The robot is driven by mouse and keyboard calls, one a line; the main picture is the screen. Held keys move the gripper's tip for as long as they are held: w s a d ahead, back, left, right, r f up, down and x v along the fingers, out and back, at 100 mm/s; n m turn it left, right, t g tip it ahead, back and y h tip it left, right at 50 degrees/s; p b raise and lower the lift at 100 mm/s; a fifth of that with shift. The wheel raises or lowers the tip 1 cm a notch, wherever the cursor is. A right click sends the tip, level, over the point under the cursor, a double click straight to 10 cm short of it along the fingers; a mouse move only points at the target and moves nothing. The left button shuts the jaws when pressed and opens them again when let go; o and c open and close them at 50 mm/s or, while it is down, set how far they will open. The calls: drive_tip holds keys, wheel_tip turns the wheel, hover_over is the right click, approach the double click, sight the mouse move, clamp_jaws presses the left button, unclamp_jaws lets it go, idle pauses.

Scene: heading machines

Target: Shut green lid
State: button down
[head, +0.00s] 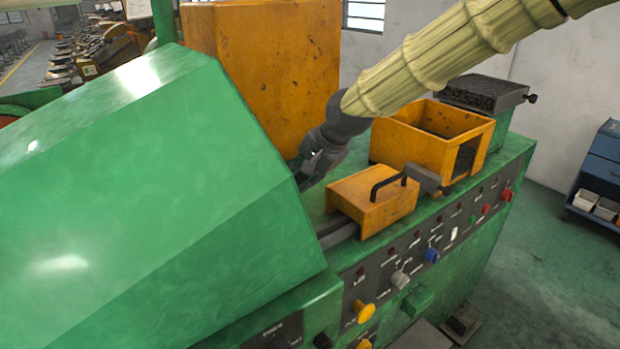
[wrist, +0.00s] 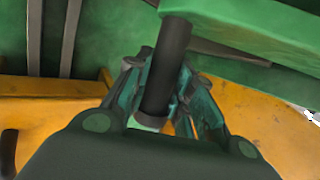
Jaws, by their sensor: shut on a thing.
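The large green lid (head: 150,170) fills the left of the head view, a faceted hood with its right edge beside my gripper (head: 308,172). A green edge of it also shows at the upper right of the wrist view (wrist: 260,32). In the wrist view my gripper (wrist: 165,105) is shut on a dark cylindrical handle (wrist: 168,65), which passes between the fingers and meets the green edge at the top. In the head view the fingers are partly hidden behind the lid's edge, and the handle cannot be made out.
A tall orange housing (head: 265,70) stands behind my gripper. To the right on the green machine are a small orange box with a black handle (head: 375,200) and an open orange bin (head: 425,130). A control panel with coloured knobs (head: 430,255) runs along the front.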

drive_tip(key=shift+s+f, duration=0.1)
drive_tip(key=shift+f, duration=0.15)
drive_tip(key=c, duration=1.5)
unclamp_jaws()
drive_tip(key=o, duration=0.3)
drive_tip(key=shift+w+a+f, duration=0.15)
drive_tip(key=shift+w, duration=0.2)
drive_tip(key=shift+s+r, duration=0.25)
drive_tip(key=shift+r, duration=0.05)
drive_tip(key=v, duration=1.1)
drive_tip(key=shift+d+r, duration=0.25)
